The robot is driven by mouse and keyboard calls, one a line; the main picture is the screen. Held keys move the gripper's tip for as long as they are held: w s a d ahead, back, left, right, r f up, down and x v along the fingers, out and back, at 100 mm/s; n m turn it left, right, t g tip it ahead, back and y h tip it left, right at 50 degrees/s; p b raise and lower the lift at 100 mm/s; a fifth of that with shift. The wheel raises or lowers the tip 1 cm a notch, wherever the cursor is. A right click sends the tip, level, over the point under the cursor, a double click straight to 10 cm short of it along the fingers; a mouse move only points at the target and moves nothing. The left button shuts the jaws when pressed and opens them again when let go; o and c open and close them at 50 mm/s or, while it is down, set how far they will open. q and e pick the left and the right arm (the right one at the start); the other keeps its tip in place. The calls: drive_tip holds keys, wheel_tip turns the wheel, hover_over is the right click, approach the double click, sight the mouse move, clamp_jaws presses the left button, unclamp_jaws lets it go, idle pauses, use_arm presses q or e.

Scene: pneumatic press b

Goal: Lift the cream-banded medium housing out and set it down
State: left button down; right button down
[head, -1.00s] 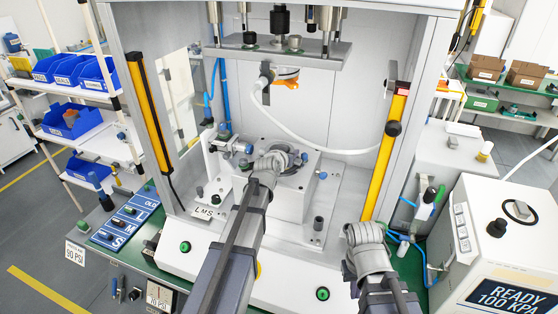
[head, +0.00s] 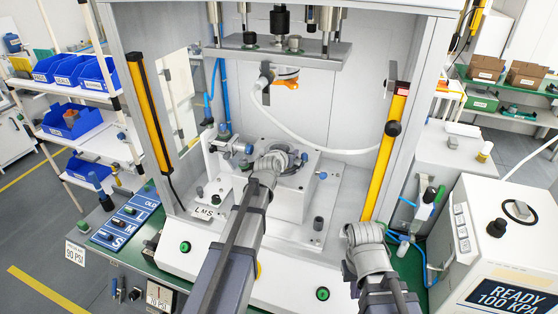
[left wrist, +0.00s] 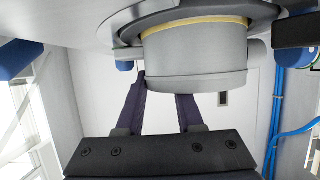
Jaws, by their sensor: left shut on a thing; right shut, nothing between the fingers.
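The medium housing (left wrist: 195,60) is a light grey cylinder with a thin cream band near its upper edge in the left wrist view. My left gripper (left wrist: 160,88) is shut on it, the right finger partly hidden behind it. In the head view my left gripper (head: 273,162) is over the grey press block (head: 292,196), beside a dark round ring (head: 296,159) on its top. My own wrist hides most of the housing there, and I cannot tell whether it is clear of its seat. My right gripper (head: 364,236) is shut and empty at the front right of the press.
A press plate (head: 270,53) hangs overhead. Yellow posts (head: 150,112) and (head: 388,150) flank the opening. A white hose (head: 310,140) crosses behind. A blue L, M, S board (head: 127,215) lies at left, and a small dark peg (head: 318,224) stands right of the block.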

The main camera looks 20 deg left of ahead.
use_arm(q)
drive_tip(key=shift+r, duration=0.1)
use_arm(e)
drive_tip(key=shift+r, duration=0.15)
